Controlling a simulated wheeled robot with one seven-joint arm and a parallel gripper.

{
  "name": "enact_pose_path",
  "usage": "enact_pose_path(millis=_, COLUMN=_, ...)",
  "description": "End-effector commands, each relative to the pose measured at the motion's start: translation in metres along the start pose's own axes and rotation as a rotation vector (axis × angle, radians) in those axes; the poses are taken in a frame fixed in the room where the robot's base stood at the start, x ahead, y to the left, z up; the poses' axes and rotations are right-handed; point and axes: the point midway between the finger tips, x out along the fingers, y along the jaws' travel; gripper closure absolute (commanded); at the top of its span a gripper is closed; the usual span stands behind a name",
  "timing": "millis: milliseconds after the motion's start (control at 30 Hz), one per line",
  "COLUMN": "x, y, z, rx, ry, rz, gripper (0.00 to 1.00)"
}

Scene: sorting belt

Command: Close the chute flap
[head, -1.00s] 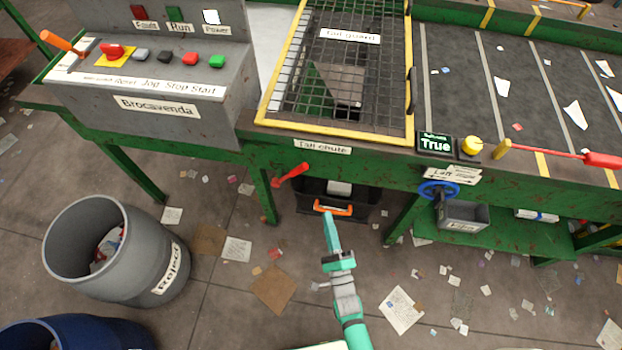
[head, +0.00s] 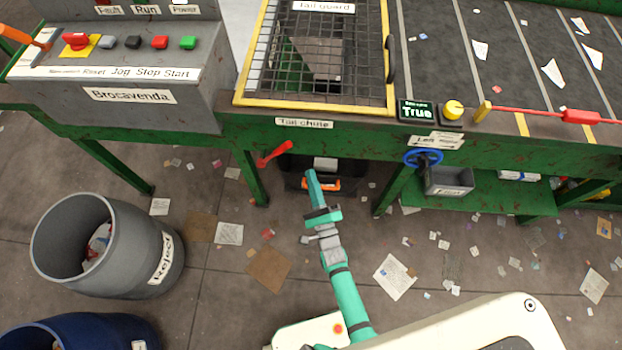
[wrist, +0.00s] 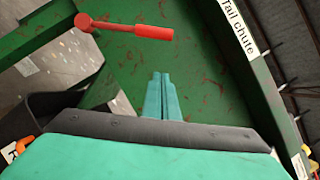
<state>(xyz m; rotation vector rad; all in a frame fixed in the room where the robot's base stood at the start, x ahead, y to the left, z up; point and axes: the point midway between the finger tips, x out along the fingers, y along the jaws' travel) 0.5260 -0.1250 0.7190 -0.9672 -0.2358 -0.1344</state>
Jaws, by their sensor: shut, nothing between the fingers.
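The red lever (head: 274,153) sticks out below the green frame, left of the tail chute label (head: 304,123). In the wrist view the red lever (wrist: 125,27) lies across a rusty green panel (wrist: 190,60), with its knob end at the left. I cannot tell whether this panel is the chute flap, or how far the flap stands open. My gripper (head: 312,174) is shut and empty, in front of the black bin and right of the lever in the head view. In the wrist view my closed fingertips (wrist: 161,76) point at the panel below the lever, apart from it.
A black bin (head: 348,168) with an orange handle (head: 321,184) stands under the chute. The yellow-edged tail guard (head: 315,104) covers the opening above. A blue handwheel (head: 423,158) is at the right, a grey reject barrel (head: 70,255) at the left. Littered floor lies between.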

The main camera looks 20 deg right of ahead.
Motion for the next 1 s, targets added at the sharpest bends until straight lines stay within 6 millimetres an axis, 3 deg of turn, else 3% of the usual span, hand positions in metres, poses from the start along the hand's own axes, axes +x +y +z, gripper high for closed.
enact_pose_path(millis=200, x=0.038, y=0.001, z=0.001, rx=0.000, ry=-0.002, rz=0.000, gripper=1.00)
enact_pose_path(millis=467, x=0.070, y=0.001, z=0.001, rx=0.001, ry=-0.001, rz=0.000, gripper=1.00)
enact_pose_path(millis=1000, x=0.079, y=0.000, z=0.038, rx=-0.001, ry=0.001, rz=-0.001, gripper=1.00)
